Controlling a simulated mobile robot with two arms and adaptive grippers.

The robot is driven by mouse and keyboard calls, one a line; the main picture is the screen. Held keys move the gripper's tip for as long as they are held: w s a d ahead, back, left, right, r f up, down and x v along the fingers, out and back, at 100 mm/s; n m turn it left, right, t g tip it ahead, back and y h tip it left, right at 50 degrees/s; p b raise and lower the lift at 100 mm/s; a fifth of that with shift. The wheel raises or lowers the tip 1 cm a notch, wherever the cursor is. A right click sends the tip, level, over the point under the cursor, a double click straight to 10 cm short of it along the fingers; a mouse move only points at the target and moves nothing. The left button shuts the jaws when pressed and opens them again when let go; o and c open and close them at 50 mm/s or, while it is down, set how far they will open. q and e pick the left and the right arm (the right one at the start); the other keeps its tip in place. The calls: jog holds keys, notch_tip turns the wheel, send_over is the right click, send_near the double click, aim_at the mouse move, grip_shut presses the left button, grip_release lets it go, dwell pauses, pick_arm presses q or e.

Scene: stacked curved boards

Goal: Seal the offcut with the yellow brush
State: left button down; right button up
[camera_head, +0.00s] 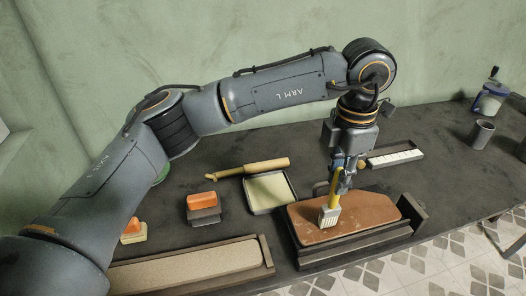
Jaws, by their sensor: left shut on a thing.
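My left gripper (345,174) points down and is shut on the yellow brush (335,188). The brush's pale bristles (328,217) point down at the left-middle part of a reddish-brown board, the offcut (368,213). They look to be at or just over its surface; I cannot tell if they touch. The offcut lies flat in a dark tray-like holder (360,246) with raised edges. A shallow tray with a pale filling (270,190) stands just left of the offcut. My right gripper is not in view.
A pale wooden-handled tool (250,168) lies behind the shallow tray. Orange-topped blocks (203,206) stand to the left. A long dark tray with a pale slab (185,268) lies at the front left. A rack with white pieces (394,156) and grey cups (481,134) are at right.

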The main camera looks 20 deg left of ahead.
pick_arm(q)
jog(key=w+d, duration=0.1)
jog(key=d, duration=0.1)
jog(key=shift+w+d, duration=0.3)
jog(key=shift+w, duration=0.1)
dwell(0.3)
jog(key=shift+w+d+p, duration=0.45)
jog(key=shift+d, duration=0.25)
jog(key=shift+w+d+p, duration=0.4)
jog(key=shift+w+d, duration=0.05)
jog(key=shift+d, duration=0.2)
